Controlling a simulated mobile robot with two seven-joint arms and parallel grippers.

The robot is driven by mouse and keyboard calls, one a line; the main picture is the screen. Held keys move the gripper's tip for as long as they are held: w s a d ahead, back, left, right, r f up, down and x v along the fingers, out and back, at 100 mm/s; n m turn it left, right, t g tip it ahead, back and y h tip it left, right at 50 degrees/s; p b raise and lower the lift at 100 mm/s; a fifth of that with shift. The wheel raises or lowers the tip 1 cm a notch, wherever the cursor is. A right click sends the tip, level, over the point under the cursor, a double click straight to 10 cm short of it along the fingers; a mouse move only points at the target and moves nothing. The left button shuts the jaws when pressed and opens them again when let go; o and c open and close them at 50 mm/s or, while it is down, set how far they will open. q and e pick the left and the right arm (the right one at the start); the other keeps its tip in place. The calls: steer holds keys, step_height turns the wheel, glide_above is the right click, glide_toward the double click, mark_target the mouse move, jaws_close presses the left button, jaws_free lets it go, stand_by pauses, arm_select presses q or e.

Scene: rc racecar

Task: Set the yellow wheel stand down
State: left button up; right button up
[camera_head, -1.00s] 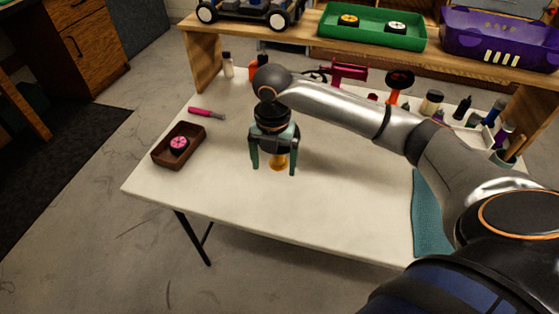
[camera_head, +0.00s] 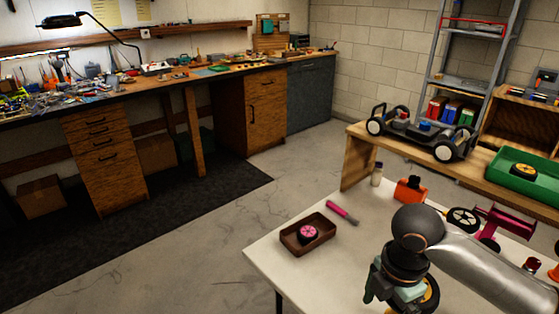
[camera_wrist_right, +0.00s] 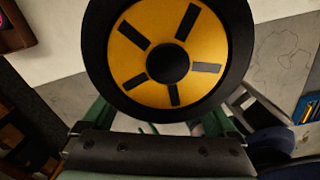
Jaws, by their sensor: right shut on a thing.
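My right gripper (camera_head: 385,298) comes in from the right, low in the head view over the white table. A yellow wheel with a black tyre (camera_head: 432,293) shows just beside and behind it, partly hidden by the gripper and arm. In the right wrist view the yellow wheel (camera_wrist_right: 168,62) fills the top middle, close to the camera, its slotted face turned towards it. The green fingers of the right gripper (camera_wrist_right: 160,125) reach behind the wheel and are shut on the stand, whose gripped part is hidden. My left gripper is not in view.
A brown tray (camera_head: 290,241) with a pink wheel (camera_head: 308,233) stands near the table's left corner, beside a pink-handled tool (camera_head: 342,212). The raised shelf carries a car chassis (camera_head: 425,137) and green tray (camera_head: 500,172).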

mark_target(390, 307)
steer(key=m, duration=0.2)
steer(key=r+m, duration=0.1)
steer(key=m, duration=0.2)
steer(key=shift+s+d+r+m+p, duration=0.1)
steer(key=shift+r+m+p, duration=0.2)
steer(key=shift+r+p, duration=0.1)
steer(key=m, duration=0.2)
steer(key=r+m, duration=0.1)
steer(key=m, duration=0.2)
steer(key=shift+s+r+p, duration=0.15)
steer(key=shift+p, duration=0.2)
steer(key=m, duration=0.1)
steer(key=r+m, duration=0.1)
steer(key=m, duration=0.3)
steer(key=shift+s+d+r+p, duration=0.15)
steer(key=shift+r+p, duration=0.1)
steer(key=shift+p, duration=0.15)
steer(key=m, duration=0.3)
steer(key=r+m, duration=0.1)
steer(key=m, duration=0.2)
steer(key=shift+s+d+r+p, duration=0.1)
steer(key=shift+s+r+p, duration=0.05)
steer(key=shift+p, duration=0.2)
